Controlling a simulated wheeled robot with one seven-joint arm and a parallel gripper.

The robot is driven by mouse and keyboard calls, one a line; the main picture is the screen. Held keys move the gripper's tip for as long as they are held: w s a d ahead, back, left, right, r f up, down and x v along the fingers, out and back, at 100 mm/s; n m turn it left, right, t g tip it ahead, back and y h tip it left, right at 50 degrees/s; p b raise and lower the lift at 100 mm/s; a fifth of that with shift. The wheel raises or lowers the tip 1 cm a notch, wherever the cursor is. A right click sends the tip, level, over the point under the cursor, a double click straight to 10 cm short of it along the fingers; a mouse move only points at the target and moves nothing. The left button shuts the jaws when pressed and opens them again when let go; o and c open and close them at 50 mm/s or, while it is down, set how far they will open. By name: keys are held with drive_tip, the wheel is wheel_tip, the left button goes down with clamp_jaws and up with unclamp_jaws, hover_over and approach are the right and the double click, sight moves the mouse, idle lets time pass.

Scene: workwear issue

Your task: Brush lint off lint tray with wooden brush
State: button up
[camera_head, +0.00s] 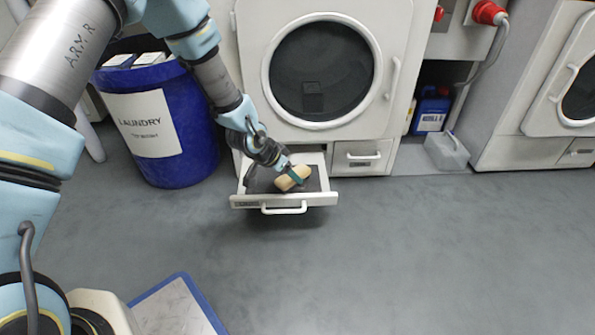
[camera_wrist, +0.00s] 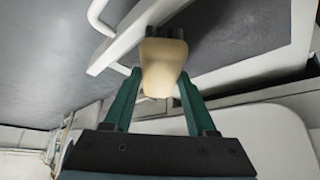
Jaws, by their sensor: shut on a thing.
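The lint tray (camera_head: 325,184) is a white drawer pulled out below the dryer's round door, with a dark grey bed inside. My gripper (camera_head: 290,174) is over the tray, its green fingers shut on the wooden brush (camera_head: 293,179). The brush is pale wood; in the wrist view its wooden body (camera_wrist: 161,66) sits between my green fingers (camera_wrist: 156,92), with dark bristles at its far end close to the tray bed (camera_wrist: 235,35). I cannot tell if the bristles touch the bed. No lint can be made out clearly.
The dryer (camera_head: 392,30) stands behind the tray. A blue laundry bin (camera_head: 190,140) is left of it, and a closed small drawer (camera_head: 361,155) is right of it. A white jug (camera_head: 447,152) and blue container (camera_head: 431,112) stand further right. The grey floor (camera_head: 420,250) in front is clear.

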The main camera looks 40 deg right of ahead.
sight(287, 176)
drive_tip(key=shift+w+a+f, duration=0.2)
drive_tip(key=shift+a, duration=0.2)
drive_tip(key=shift+r, duration=0.1)
wheel_tip(287, 176, up, 6)
drive_tip(key=p, duration=0.5)
drive_tip(key=shift+d, duration=0.1)
wheel_tip(287, 176, up, 3)
drive_tip(key=p, duration=0.3)
drive_tip(key=shift+r, duration=0.1)
